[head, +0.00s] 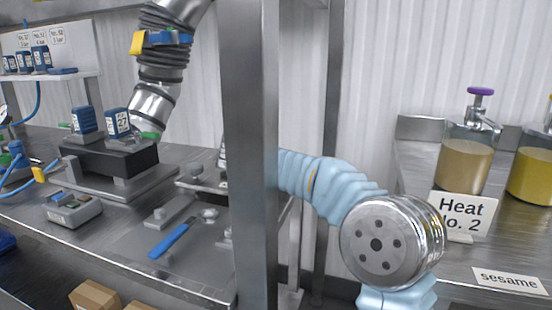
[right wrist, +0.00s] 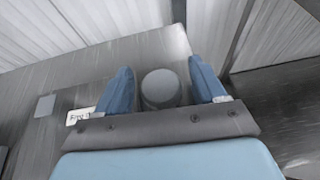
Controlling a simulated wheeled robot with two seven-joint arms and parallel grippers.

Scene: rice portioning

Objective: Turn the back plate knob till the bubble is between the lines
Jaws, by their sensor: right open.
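In the right wrist view my right gripper (right wrist: 162,75) is open, with its two blue fingers either side of a round grey knob-like piece (right wrist: 160,88). I cannot tell whether the fingers touch it. In the head view my right arm in its light blue sleeve runs behind the steel post, which hides the gripper. Metal plates lie on the left bench: one (head: 148,190) bears a black block, and another (head: 190,184) is partly cut off by the post. A round metal knob (head: 209,213) stands in front of it. I cannot make out a bubble or its lines. My left gripper is not in view.
The steel post (head: 250,150) stands between the benches. A blue-handled tool (head: 170,240) and a grey control box (head: 74,208) lie on the left bench. A ribbed black and metal arm (head: 160,65) hangs above it. A sauce jar (head: 465,160) stands at right.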

